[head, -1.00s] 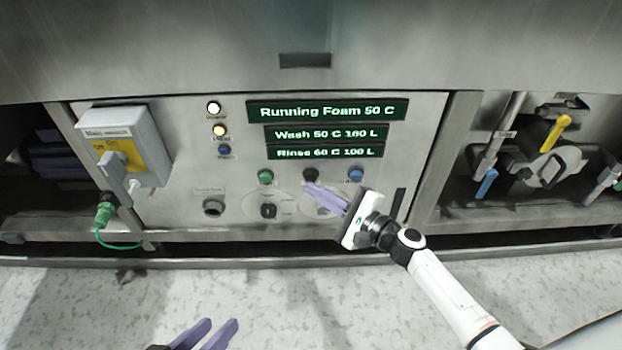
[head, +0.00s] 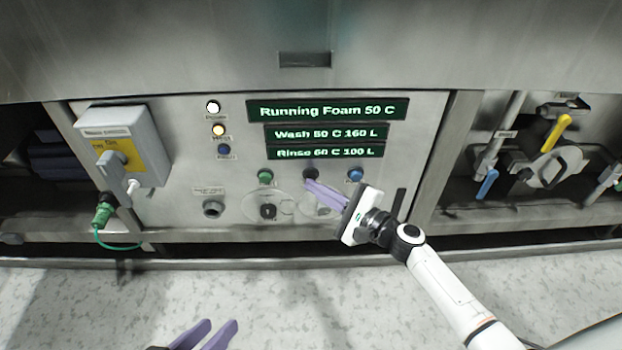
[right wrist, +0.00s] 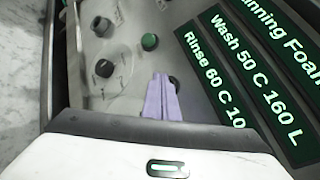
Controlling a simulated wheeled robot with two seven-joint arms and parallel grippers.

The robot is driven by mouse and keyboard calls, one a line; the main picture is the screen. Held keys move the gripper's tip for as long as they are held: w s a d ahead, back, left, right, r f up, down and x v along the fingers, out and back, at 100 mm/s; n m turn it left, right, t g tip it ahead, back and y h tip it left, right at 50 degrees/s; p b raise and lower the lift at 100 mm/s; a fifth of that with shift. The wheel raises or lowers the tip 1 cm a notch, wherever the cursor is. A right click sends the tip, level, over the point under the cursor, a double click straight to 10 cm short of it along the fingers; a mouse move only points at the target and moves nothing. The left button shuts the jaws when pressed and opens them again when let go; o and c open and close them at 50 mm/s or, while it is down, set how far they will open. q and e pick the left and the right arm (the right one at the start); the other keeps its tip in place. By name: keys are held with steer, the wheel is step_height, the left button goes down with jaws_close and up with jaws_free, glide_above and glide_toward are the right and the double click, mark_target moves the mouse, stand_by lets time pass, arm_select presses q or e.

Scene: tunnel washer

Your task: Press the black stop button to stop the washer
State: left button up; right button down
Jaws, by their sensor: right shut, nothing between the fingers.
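The black stop button (head: 310,173) is on the washer's control panel, between a green button (head: 265,176) and a blue button (head: 355,175). My right gripper (head: 308,184) is shut and empty, its purple fingertips just below the black button in the head view. In the right wrist view the fingertips (right wrist: 161,78) lie beside the black button (right wrist: 174,82), which the fingers partly cover. I cannot tell whether they touch it. My left gripper (head: 222,325) is open and empty, low over the floor at the bottom of the head view.
Green-lit displays (head: 327,110) above the buttons read Running Foam, Wash and Rinse. Two rotary knobs sit below the buttons, one (head: 268,211) clear of my arm. A grey switch box (head: 125,145) juts out at left. Pipes and valves (head: 545,160) are at right.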

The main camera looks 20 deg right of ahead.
steer(key=shift+w+d, duration=0.1)
steer(key=shift+w, duration=0.15)
stand_by(0.3)
steer(key=shift+s, duration=0.1)
steer(key=shift+s+a, duration=0.3)
steer(key=shift+s, duration=0.5)
steer(key=s, duration=0.2)
steer(key=s+a+p, duration=0.1)
steer(key=s, duration=0.2)
steer(key=shift+a, duration=0.2)
steer(key=shift+w+r+p, duration=0.1)
steer(key=shift+p, duration=0.2)
stand_by(0.4)
